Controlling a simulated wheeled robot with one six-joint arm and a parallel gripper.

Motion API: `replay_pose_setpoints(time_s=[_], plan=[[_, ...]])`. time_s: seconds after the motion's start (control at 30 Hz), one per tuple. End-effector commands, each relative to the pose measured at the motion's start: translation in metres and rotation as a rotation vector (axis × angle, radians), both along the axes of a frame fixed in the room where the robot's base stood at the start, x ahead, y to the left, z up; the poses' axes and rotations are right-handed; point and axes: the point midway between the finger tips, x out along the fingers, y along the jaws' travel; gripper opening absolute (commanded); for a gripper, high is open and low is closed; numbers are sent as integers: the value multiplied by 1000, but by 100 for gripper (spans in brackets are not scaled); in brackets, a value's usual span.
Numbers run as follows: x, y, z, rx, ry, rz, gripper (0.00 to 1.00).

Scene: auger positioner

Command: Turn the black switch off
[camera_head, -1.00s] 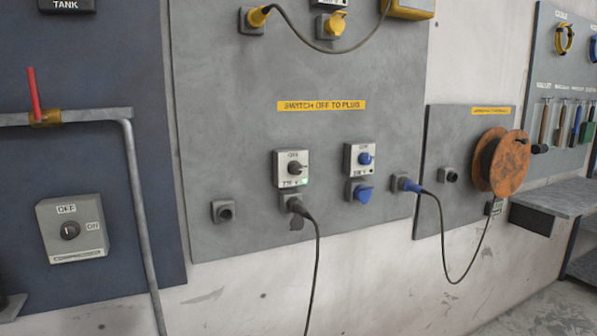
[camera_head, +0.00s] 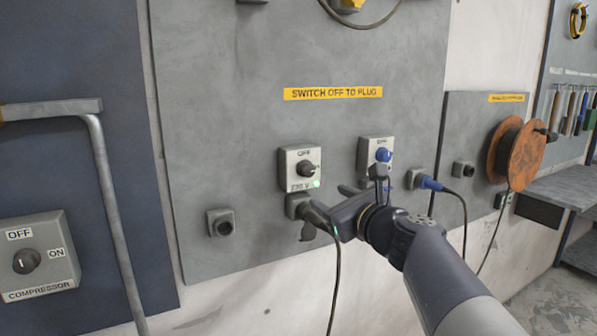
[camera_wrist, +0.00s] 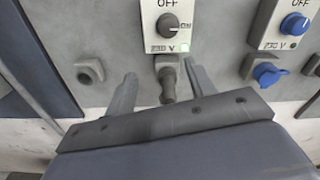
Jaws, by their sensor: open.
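The black switch (camera_head: 307,169) is a round knob on a white box marked OFF and 230 V, on the grey wall panel. In the wrist view the black switch (camera_wrist: 168,22) has its pointer toward the ON mark at the right. A green light (camera_wrist: 184,48) glows below it. My gripper (camera_head: 328,200) is in front of the panel, below and right of the switch. In the wrist view my gripper (camera_wrist: 160,78) has its fingers spread, empty, below the box, either side of the black plug (camera_wrist: 167,84) in its socket. I cannot tell whether they touch anything.
A similar box with a blue switch (camera_head: 384,155) is close on the right, partly behind my wrist. A black cable (camera_head: 336,270) hangs from the plug. An empty socket (camera_head: 221,223) is at the left. The compressor box (camera_head: 40,258) is further left.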

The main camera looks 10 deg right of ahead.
Motion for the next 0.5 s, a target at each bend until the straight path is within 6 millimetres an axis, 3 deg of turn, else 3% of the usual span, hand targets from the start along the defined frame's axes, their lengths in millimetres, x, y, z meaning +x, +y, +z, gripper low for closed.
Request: replay_pose_setpoints(time_s=[0.1, 0.27, 0.5], plan=[[5, -8, 15, 99, -18, -22, 52], [15, -7, 18, 123, -20, -25, 52], [52, 5, 17, 121, -18, -23, 52]])
